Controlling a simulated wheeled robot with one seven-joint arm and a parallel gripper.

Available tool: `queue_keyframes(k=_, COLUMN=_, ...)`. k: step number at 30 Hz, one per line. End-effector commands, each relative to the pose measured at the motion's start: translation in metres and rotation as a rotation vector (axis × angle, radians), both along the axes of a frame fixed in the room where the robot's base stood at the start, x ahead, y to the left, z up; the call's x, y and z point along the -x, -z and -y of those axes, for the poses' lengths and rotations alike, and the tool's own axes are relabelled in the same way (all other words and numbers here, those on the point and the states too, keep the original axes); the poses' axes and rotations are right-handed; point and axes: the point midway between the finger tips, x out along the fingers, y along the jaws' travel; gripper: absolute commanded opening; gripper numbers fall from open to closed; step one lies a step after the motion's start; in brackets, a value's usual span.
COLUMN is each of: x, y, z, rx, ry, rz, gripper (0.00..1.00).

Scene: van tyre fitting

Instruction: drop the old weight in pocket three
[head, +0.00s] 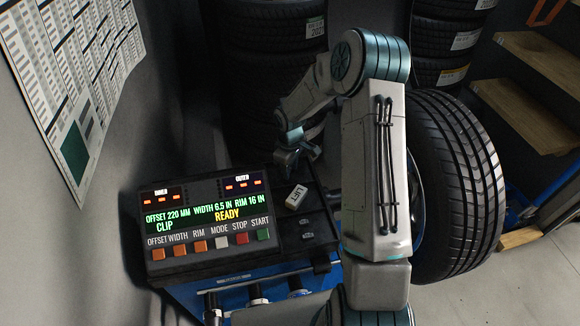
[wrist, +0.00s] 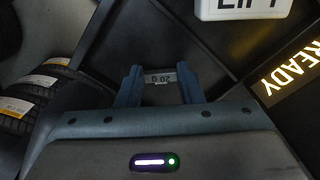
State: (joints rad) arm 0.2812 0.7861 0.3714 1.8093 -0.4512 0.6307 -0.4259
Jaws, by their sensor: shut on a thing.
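My gripper (head: 297,163) hangs above the back of the balancer's black top, just right of the display console. In the wrist view my gripper (wrist: 160,82) is shut on a small grey wheel weight (wrist: 161,79), whose printed mark reads upside down, apparently "20 G". The weight is too small to make out in the head view. The black weight tray (head: 318,228) lies right of the console, with small pale items in some recesses. Which recess is pocket three I cannot tell; my arm hides part of the tray's right side.
A white "LIFT" tag (head: 297,196) lies on the black top close to my gripper; it also shows in the wrist view (wrist: 241,7). The console (head: 207,222) reads "CLIP" and "READY". A large tyre (head: 455,185) stands right of my arm. Stacked tyres (head: 268,75) stand behind.

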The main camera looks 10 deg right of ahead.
Motion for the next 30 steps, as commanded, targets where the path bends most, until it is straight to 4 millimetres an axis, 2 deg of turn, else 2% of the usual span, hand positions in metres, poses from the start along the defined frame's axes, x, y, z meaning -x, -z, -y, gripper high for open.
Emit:
queue_keyframes(k=5, x=0.0, y=0.004, z=0.0, rx=0.0, ry=0.0, rz=0.0, gripper=0.12)
queue_keyframes(k=6, x=0.0, y=0.003, z=0.0, rx=0.0, ry=0.0, rz=0.0, gripper=0.42)
queue_keyframes(k=8, x=0.0, y=0.003, z=0.0, rx=0.0, ry=0.0, rz=0.0, gripper=0.55)
queue_keyframes(k=20, x=0.0, y=-0.004, z=0.0, rx=0.0, ry=0.001, rz=0.001, gripper=0.55)
queue_keyframes(k=23, x=-0.001, y=-0.018, z=0.001, rx=0.001, ry=0.002, rz=0.004, gripper=0.55)
queue_keyframes(k=30, x=-0.001, y=-0.068, z=0.001, rx=0.001, ry=0.002, rz=0.006, gripper=0.55)
